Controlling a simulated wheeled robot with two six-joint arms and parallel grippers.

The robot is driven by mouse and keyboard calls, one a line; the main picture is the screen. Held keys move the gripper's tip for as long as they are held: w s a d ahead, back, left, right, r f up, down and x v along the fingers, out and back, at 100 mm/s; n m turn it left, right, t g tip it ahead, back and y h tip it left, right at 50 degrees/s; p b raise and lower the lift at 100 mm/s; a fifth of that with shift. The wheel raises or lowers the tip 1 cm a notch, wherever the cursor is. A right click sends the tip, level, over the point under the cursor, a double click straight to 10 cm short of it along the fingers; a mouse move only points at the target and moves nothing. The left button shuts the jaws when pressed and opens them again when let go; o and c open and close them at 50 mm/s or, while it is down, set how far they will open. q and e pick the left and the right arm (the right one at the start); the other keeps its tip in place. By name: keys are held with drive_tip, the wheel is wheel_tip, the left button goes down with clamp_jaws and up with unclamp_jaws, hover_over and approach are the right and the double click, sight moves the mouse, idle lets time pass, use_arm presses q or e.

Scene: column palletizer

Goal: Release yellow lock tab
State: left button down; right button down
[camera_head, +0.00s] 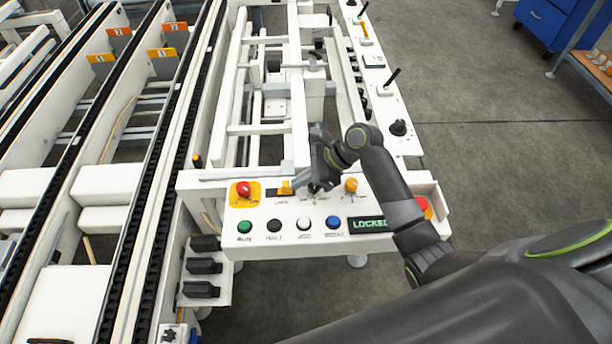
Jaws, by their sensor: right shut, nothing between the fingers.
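The yellow lock tab (286,188) appears as a small yellow-orange piece in a dark slot on the white control panel (270,212), right of the red knob. My right gripper (312,188) is shut and empty, just right of the tab and low over the panel. Whether it touches the tab or the panel I cannot tell. A display (370,225) on the panel reads LOCKED. My left gripper is not in view.
A red knob (244,190) on a yellow base, a yellow knob (351,185) and a row of coloured buttons surround the gripper. White conveyor frames with black chains (130,232) run along the left. Open floor (510,150) lies to the right.

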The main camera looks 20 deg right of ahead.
sight(284, 183)
drive_tip(key=a+p, duration=0.2)
drive_tip(key=shift+w+a+r+p, duration=0.25)
drive_tip(key=shift+w+a+p, duration=0.05)
drive_tip(key=shift+w, duration=0.1)
drive_tip(key=shift+a+f, duration=0.1)
drive_tip(key=shift+a, duration=0.2)
drive_tip(key=shift+f, duration=0.1)
